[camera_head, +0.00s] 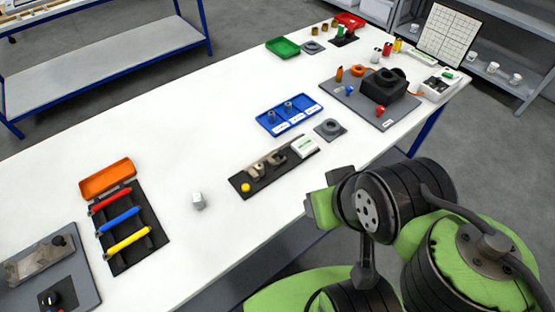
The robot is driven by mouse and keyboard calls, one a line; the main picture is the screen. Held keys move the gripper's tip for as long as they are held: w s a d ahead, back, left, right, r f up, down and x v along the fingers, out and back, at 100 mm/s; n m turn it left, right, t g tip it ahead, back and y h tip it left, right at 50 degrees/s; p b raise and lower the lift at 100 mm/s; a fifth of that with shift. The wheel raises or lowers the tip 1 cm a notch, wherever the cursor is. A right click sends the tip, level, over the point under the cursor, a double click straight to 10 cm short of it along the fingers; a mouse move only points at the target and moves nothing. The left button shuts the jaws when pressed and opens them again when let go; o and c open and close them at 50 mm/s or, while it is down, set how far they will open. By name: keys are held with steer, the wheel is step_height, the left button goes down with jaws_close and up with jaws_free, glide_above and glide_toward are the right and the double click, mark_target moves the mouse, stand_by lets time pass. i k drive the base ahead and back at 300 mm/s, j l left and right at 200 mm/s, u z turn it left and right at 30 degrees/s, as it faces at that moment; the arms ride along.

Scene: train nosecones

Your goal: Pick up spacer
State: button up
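I cannot tell for certain which item is the spacer. A grey ring (330,127) lies flat on a small dark pad, right of a blue tray (267,123). The tray has labelled compartments and holds small grey upright parts. A small pale grey block (198,200) stands alone on the white table. My green and black arm is folded at the lower right, off the table's front edge. My gripper's fingers do not show.
The white table (180,120) is bare at its left middle. A dark fixture (262,190) with a yellow knob (245,188) is near the front edge. A rack with red, blue and yellow tools (122,221) stands left. A grey board (352,101) with a black housing (385,86) is right.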

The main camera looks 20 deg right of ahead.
mark_target(259, 166)
steer(key=l+u, duration=0.2)
steer(key=u, duration=0.2)
steer(key=l+u, duration=0.25)
steer(key=u, duration=0.2)
steer(key=l+u, duration=0.25)
steer(key=u, duration=0.15)
steer(key=l+u, duration=0.2)
steer(key=u, duration=0.2)
steer(key=l+u, duration=0.2)
steer(key=u, duration=0.25)
steer(key=k+l+u, duration=0.15)
steer(key=u, duration=0.25)
